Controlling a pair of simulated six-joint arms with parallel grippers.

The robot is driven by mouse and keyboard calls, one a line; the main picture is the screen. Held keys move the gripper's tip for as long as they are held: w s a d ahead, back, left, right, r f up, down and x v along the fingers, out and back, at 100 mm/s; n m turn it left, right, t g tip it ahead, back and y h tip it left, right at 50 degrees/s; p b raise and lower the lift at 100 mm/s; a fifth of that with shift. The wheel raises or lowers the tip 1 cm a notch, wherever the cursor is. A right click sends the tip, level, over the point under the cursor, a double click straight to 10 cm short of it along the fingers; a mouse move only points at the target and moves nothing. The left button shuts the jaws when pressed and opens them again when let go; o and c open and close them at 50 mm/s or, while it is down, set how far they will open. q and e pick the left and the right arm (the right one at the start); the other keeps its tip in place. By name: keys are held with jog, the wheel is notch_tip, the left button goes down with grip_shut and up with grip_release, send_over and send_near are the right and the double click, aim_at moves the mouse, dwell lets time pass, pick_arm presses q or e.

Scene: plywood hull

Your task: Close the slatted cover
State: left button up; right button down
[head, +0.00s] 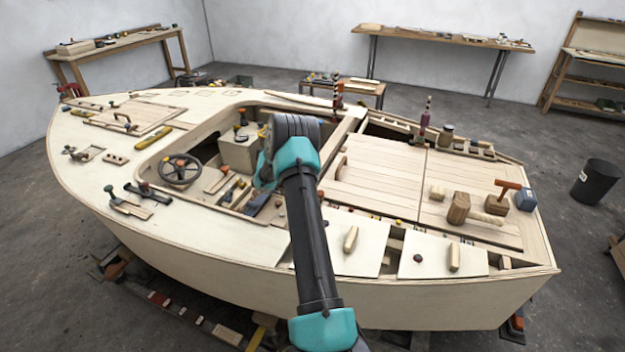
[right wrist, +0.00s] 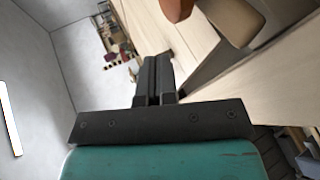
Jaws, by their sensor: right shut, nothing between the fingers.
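The slatted cover (head: 382,181) is pale wood and lies on the boat's rear deck, right of my arm in the head view. A wooden handle (head: 340,166) stands at its left edge. A thin dark seam parts it from a second slatted panel (head: 470,188) on the right. A dark gap shows beyond its far edge. My right gripper (right wrist: 155,80) is shut and empty in the right wrist view, close to pale planks. In the head view its arm reaches over the cockpit, left of the cover, and the fingertips cannot be made out. My left gripper is out of view.
A mallet (head: 460,207), an orange-handled tool (head: 505,188) and a blue block (head: 526,200) rest at the right end. The steering wheel (head: 180,169) and loose tools lie left of my arm. Small hatch boards with handles (head: 350,239) line the near side.

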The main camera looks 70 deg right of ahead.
jog(key=s+r+v, duration=0.1)
jog(key=r+v, duration=0.1)
jog(key=v, duration=0.9)
jog(key=shift+w+d+r, duration=0.2)
jog(key=shift+w+r, duration=0.1)
jog(key=shift+r, duration=0.05)
